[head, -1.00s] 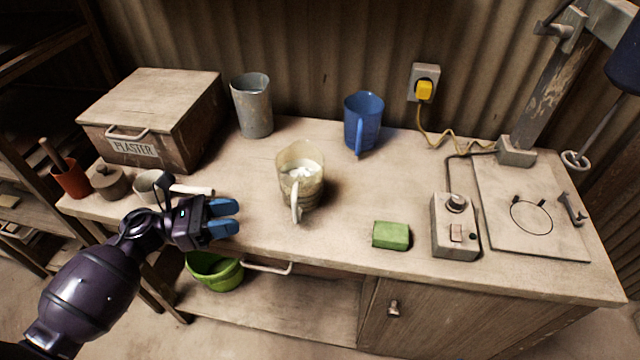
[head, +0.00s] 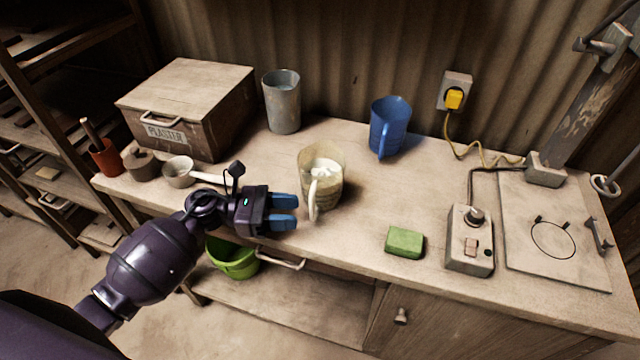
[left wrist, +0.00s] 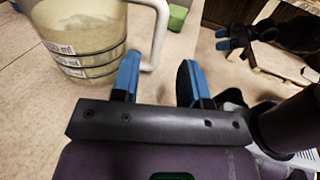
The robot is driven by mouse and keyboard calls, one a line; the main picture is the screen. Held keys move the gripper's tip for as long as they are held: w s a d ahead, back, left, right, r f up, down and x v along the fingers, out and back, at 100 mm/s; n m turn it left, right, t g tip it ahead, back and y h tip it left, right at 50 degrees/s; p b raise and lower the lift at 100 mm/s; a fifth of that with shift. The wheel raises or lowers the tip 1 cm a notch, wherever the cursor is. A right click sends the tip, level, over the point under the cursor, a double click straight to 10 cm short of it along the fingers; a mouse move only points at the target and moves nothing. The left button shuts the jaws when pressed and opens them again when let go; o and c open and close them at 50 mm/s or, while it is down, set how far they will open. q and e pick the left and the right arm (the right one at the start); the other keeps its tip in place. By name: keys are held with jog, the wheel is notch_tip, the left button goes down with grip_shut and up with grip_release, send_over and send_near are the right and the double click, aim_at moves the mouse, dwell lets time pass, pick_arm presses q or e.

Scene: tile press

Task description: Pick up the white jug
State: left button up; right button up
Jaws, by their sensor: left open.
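The white jug (head: 326,190), a see-through cream measuring jug with a white handle and white contents, stands upright on the bench. Its handle faces the front edge. In the left wrist view the jug (left wrist: 85,50) fills the upper left, with printed bands on its wall. My left gripper (head: 297,213) is open and empty, just left of the handle in the head view. In the left wrist view the handle is beside the left fingertip, not clearly between the fingers (left wrist: 158,80). My right gripper (left wrist: 226,39) shows small at the upper right there; its jaw state is unclear.
A blue jug (head: 389,128) and a grey metal cup (head: 283,102) stand behind. A green block (head: 404,242) and a control box (head: 470,241) are to the right. A plaster box (head: 187,105) and small pots are at left. Bench around the jug is mostly clear.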

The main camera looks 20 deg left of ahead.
aim_at(312, 217)
pick_arm(q)
jog(key=x, duration=0.2)
jog(key=p+x, duration=0.1)
jog(key=x, duration=0.1)
jog(key=shift+w+r, duration=0.25)
jog(key=shift+r, duration=0.15)
jog(key=shift+w+d+f, duration=0.1)
jog(key=shift+w+d, duration=0.05)
jog(key=shift+d, duration=0.3)
grip_shut()
